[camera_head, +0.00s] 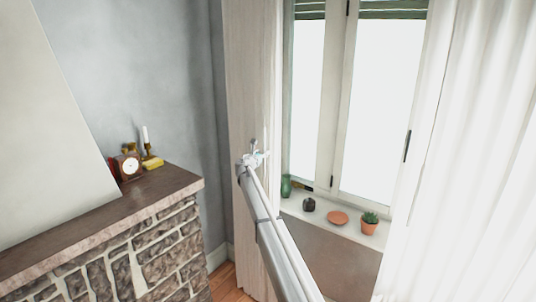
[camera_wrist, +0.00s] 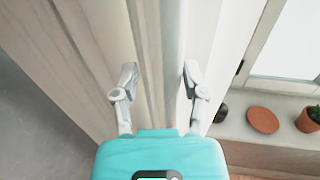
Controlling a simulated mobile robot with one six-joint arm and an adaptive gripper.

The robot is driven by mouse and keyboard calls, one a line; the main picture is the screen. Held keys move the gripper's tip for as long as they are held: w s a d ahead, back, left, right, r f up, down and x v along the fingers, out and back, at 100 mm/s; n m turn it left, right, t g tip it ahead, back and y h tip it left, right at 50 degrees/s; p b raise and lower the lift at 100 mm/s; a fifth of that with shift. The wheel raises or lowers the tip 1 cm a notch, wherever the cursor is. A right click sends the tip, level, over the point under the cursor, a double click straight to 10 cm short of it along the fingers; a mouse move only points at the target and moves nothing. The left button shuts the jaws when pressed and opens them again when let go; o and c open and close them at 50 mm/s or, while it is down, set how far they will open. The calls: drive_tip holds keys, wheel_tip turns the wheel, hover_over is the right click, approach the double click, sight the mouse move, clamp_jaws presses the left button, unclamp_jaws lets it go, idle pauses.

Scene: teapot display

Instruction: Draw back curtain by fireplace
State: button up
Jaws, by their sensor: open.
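The pale curtain (camera_head: 248,75) by the fireplace (camera_head: 150,255) hangs in a narrow vertical strip at the window's left side. My gripper (camera_head: 254,157) is in front of it, about mid-height in the head view. In the wrist view my gripper (camera_wrist: 160,78) is open, with one finger at each side of a vertical fold of the curtain (camera_wrist: 152,35). I cannot tell whether the fingers touch the cloth. The fold's lower part is hidden behind the teal gripper body.
A window sill holds a green vase (camera_head: 286,187), a dark pot (camera_head: 309,204), a terracotta dish (camera_head: 338,218) and a potted cactus (camera_head: 369,223). A white curtain (camera_head: 480,150) hangs at the right. A clock (camera_head: 130,166) and a candle (camera_head: 146,135) stand on the mantel (camera_head: 185,180).

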drive_tip(key=v, duration=1.1)
drive_tip(key=shift+s, duration=0.25)
drive_tip(key=shift+a+f, duration=0.1)
drive_tip(key=s+d+f+m+g, duration=0.55)
drive_tip(key=s+d+m, duration=0.35)
drive_tip(key=s+d, duration=0.4)
drive_tip(key=s+d+f+m+g, duration=0.4)
drive_tip(key=s+d+f+m, duration=0.2)
drive_tip(key=s+d+m, duration=0.5)
drive_tip(key=s+d+f+m+g+y, duration=0.2)
drive_tip(key=s+m, duration=0.2)
drive_tip(key=s, duration=0.7)
drive_tip(key=s+d+f+m+g+y, duration=0.2)
drive_tip(key=s+f+m, duration=0.1)
drive_tip(key=s, duration=0.8)
drive_tip(key=s+d+f+m+g+y, duration=0.2)
drive_tip(key=s+f+m+g, duration=0.1)
drive_tip(key=s, duration=0.9)
drive_tip(key=shift+d+m+y+b, duration=0.25)
drive_tip(key=shift+m+y+b, duration=0.2)
drive_tip(key=shift+m, duration=0.35)
drive_tip(key=shift+w+d, duration=0.1)
drive_tip(key=shift+w, duration=0.05)
